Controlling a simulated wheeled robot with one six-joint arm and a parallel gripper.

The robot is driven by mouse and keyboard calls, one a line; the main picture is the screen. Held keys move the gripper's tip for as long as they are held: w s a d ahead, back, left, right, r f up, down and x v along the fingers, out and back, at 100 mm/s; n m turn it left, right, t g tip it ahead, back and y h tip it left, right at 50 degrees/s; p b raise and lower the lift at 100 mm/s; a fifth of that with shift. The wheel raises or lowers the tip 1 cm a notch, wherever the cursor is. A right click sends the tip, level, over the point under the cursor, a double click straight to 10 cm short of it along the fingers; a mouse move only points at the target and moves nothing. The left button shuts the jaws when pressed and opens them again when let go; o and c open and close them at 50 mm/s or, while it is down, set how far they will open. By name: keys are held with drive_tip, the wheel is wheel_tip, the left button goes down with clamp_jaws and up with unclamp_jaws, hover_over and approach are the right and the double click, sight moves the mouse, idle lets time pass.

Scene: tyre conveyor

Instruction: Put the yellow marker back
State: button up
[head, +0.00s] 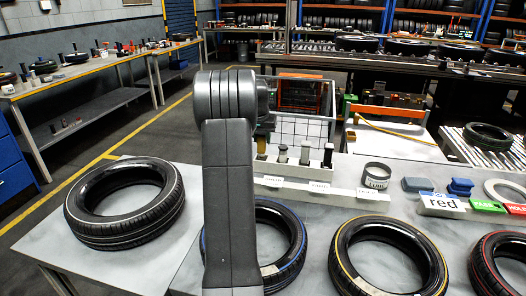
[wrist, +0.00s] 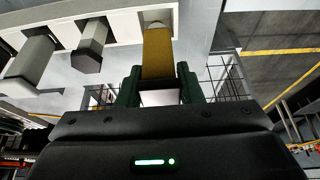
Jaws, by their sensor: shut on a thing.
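The yellow marker (wrist: 157,52) stands between the two green fingers of my gripper (wrist: 158,88) in the wrist view. My gripper is shut on it. The marker's far end meets the white marker holder (wrist: 125,25) at a slot; I cannot tell how deep it sits. In the head view the yellow marker (head: 261,147) shows just right of my arm, at the left end of the white holder (head: 310,193). My arm hides most of the gripper there.
Several other markers stand in the holder, among them a dark-capped one (head: 282,155) and another (head: 305,153). Tyres (head: 125,203) lie in front. A wire basket (head: 300,128) stands behind.

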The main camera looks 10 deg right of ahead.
sight(262, 146)
drive_tip(key=shift+f, duration=2.2)
drive_tip(key=shift+f, duration=0.2)
drive_tip(key=o, duration=1)
drive_tip(key=shift+r, duration=0.15)
drive_tip(key=shift+r, duration=0.3)
drive_tip(key=v, duration=1.1)
drive_tip(key=shift+s+a+r, duration=0.1)
drive_tip(key=shift+s+r, duration=0.1)
drive_tip(key=shift+s, duration=0.1)
